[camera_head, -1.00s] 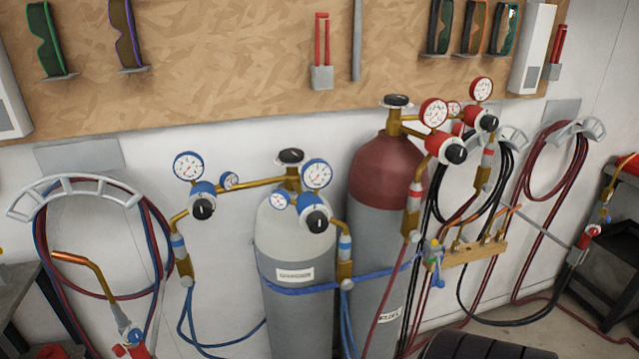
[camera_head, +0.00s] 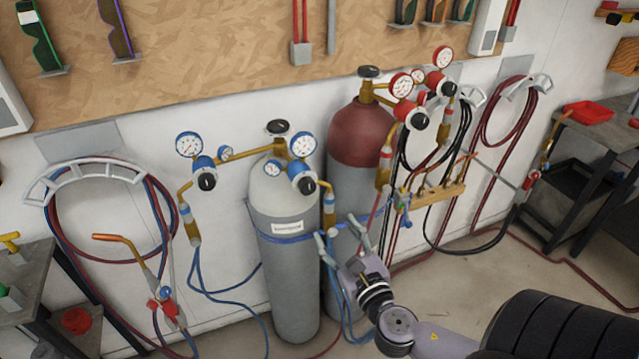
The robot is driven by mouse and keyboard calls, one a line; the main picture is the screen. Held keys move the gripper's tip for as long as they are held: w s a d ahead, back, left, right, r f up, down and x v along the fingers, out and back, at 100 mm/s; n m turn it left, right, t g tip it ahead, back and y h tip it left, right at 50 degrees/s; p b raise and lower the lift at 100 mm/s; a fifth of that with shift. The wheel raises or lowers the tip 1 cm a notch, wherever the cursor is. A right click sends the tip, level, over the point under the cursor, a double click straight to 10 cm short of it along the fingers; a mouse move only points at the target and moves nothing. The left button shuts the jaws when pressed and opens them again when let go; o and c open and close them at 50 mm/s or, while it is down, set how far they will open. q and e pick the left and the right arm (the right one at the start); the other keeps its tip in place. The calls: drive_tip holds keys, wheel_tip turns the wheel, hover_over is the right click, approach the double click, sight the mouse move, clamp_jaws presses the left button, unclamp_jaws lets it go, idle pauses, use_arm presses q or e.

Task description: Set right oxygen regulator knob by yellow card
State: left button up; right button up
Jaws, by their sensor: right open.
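The grey oxygen cylinder (camera_head: 284,245) carries two blue-trimmed regulators. The right oxygen regulator (camera_head: 302,168) has a large and a small gauge and a black knob (camera_head: 308,186) facing me. My right gripper (camera_head: 340,234) is open and empty, with its fingers pointing up and left. In the picture it is below and to the right of that knob, apart from it, in front of the red-topped cylinder (camera_head: 350,183). I cannot make out a yellow card or the knob's exact setting. My left gripper is not in view.
The left oxygen regulator (camera_head: 203,165) and a coiled hose rack (camera_head: 85,172) are on the left. Red-trimmed regulators (camera_head: 418,100) and a brass torch bracket (camera_head: 430,195) are on the right. A dark cart (camera_head: 590,165) stands at the far right. Blue hoses hang near my gripper.

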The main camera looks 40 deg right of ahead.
sight(309, 189)
drive_tip(key=p+x, duration=0.3)
drive_tip(key=x, duration=1.3)
drive_tip(key=shift+s+d+f+p, duration=0.1)
drive_tip(key=shift+d+f+p, duration=0.05)
drive_tip(key=shift+p, duration=0.25)
drive_tip(key=shift+w+d, duration=0.1)
drive_tip(key=shift+w, duration=0.55)
drive_tip(key=shift+c, duration=0.2)
drive_tip(key=c, duration=1.1)
